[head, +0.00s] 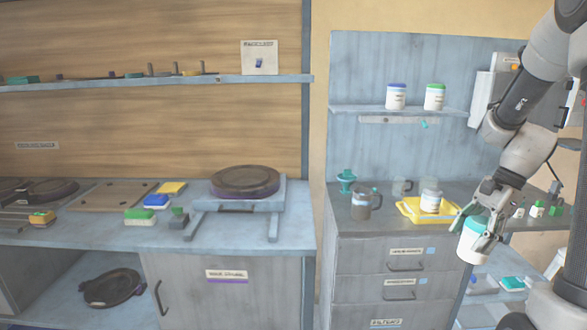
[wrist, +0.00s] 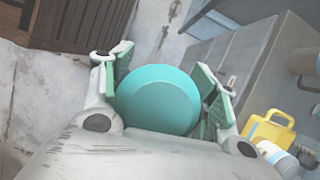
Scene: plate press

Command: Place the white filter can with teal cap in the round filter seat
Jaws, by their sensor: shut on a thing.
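The white filter can with the teal cap (head: 470,248) hangs in my gripper (head: 480,228), in front of the right end of the drawer cabinet. It is slightly tilted in the head view. In the wrist view its round teal cap (wrist: 157,98) sits between the two green-padded fingers of my gripper (wrist: 165,92), which are shut on it. The cap hides the can's body there. I cannot make out the round filter seat for certain in either view.
A yellow tray (head: 409,210) with a white jar (head: 431,197) stands on the drawer cabinet (head: 350,235), beside a mug (head: 362,206). A shelf (head: 398,109) above holds two white jars. At left, a dark round plate (head: 245,180) rests on a grey stand.

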